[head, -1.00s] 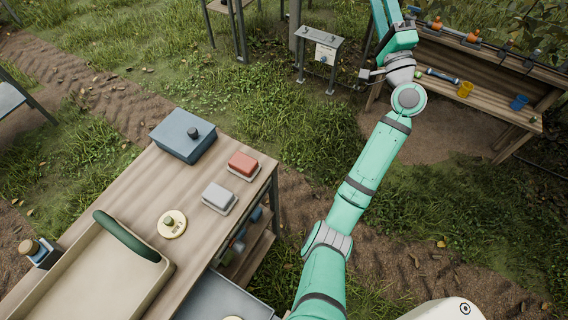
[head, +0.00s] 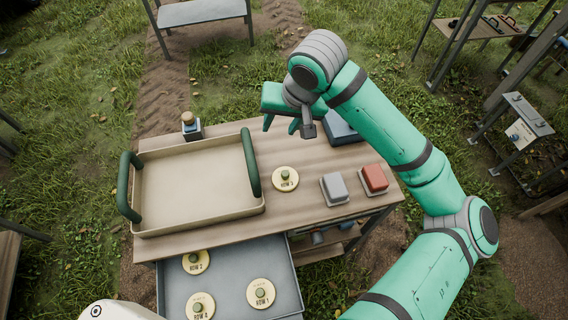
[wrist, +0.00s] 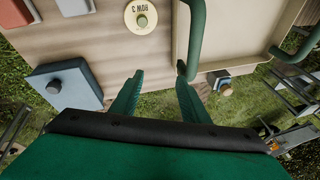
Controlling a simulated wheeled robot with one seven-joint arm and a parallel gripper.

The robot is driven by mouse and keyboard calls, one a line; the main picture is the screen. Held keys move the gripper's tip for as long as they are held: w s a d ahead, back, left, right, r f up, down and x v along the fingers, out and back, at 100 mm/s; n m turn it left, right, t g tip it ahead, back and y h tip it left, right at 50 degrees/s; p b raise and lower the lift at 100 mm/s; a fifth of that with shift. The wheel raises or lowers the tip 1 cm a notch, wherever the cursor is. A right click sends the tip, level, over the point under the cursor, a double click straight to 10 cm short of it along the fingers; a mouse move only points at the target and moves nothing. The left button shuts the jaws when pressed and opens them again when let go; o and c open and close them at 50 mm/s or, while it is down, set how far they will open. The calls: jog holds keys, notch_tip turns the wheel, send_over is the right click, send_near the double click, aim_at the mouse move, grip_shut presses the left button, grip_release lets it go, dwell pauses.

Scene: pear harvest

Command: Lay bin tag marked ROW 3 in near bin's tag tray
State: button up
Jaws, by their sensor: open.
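The round cream tag marked ROW 3 (head: 286,179), with a green knob, lies flat on the wooden table between the beige tray and a grey block. It also shows at the top of the wrist view (wrist: 141,17). My gripper (head: 281,124) is open and empty above the table's far edge, beyond the tag. In the wrist view its fingers (wrist: 159,70) are spread apart, with the tag ahead of them. The beige tray (head: 160,222) with green handles is empty. I cannot tell which thing is the near bin's tag tray.
An open grey drawer (head: 228,270) holds tags marked ROW 2 (head: 196,262), ROW 1 (head: 261,292) and one hard to read (head: 200,306). A grey block (head: 334,188), red block (head: 374,179), blue box (head: 343,128) and small bottle (head: 191,127) stand on the table.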

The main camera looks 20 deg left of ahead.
jog(key=s+d+f+h, duration=0.3)
jog(key=s+f, duration=0.1)
jog(key=f, duration=0.1)
send_over(285, 173)
jog(key=shift+g, duration=0.4)
jog(key=f, duration=0.4)
jog(key=shift+s+d+f, duration=0.3)
jog(key=shift+s+d, duration=0.05)
jog(key=shift+d, duration=0.05)
jog(key=shift+w+a+f, duration=0.15)
jog(key=shift+f, duration=1.45)
jog(key=shift+w+a+f, duration=0.15)
jog(key=shift+f, duration=1.4)
jog(key=shift+c, duration=0.5)
grip_shut()
